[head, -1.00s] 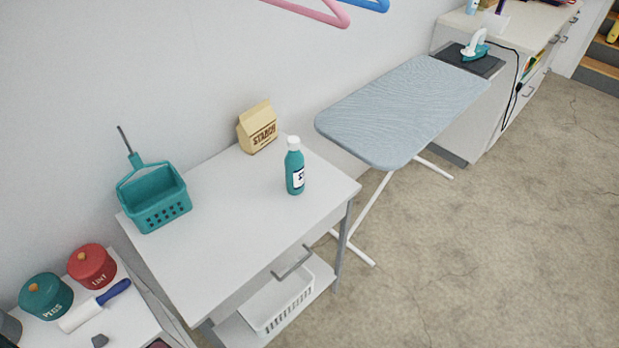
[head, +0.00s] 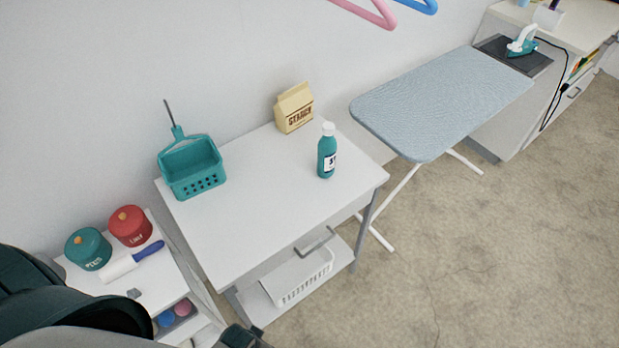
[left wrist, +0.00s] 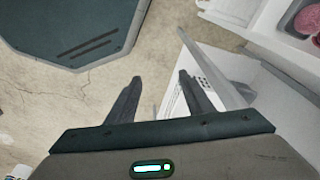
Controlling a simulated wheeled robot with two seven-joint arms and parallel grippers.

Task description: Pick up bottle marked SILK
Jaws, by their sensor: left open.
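A teal bottle (head: 327,155) with a white cap stands upright on the white table (head: 250,215), near its right side. Its white label shows dark lettering that is too small to read in full. My left gripper shows in the left wrist view (left wrist: 155,90), open and empty, with its two dark fingers apart. It is over the floor beside white furniture, away from the bottle. In the head view my arm shows at the lower left, without clear fingertips. My right gripper is not in view.
A starch carton (head: 294,108) and a teal basket (head: 191,167) stand at the table's back. A white bin (head: 305,279) is on its lower shelf. An ironing board (head: 445,100) is at right; floor at lower right is clear.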

